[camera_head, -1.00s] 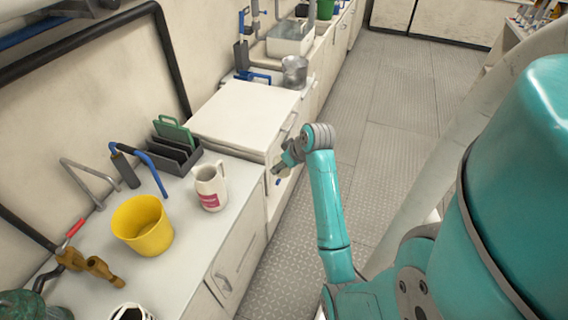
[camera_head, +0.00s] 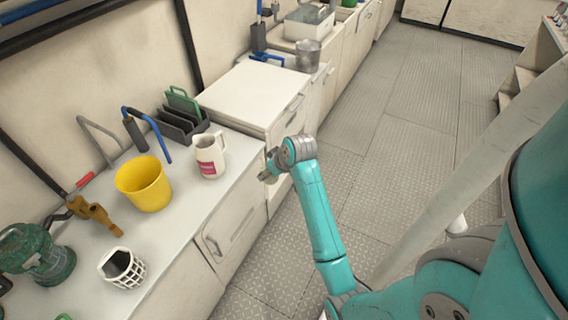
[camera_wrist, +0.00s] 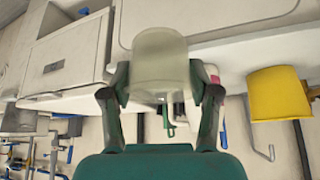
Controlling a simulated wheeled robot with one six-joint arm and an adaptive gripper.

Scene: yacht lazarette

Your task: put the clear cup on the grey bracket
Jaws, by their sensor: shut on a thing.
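My gripper (camera_wrist: 159,80) is shut on the clear cup (camera_wrist: 160,55), a pale translucent cup between its two fingers in the wrist view. In the head view my gripper (camera_head: 268,172) is beside the front edge of the counter, right of the white mug; the cup is hard to make out there. A bent grey rod, which looks like the grey bracket (camera_head: 100,139), rises at the wall behind the yellow bucket. It also shows in the wrist view (camera_wrist: 262,150), well apart from the cup.
The counter (camera_head: 185,215) holds a yellow bucket (camera_head: 143,185), a white mug (camera_head: 210,157), a dark rack (camera_head: 178,127), a blue bent handle (camera_head: 150,128), a brass fitting (camera_head: 95,214), a white basket (camera_head: 122,268) and a green lantern-like object (camera_head: 38,252). A raised white cabinet (camera_head: 255,92) stands beyond.

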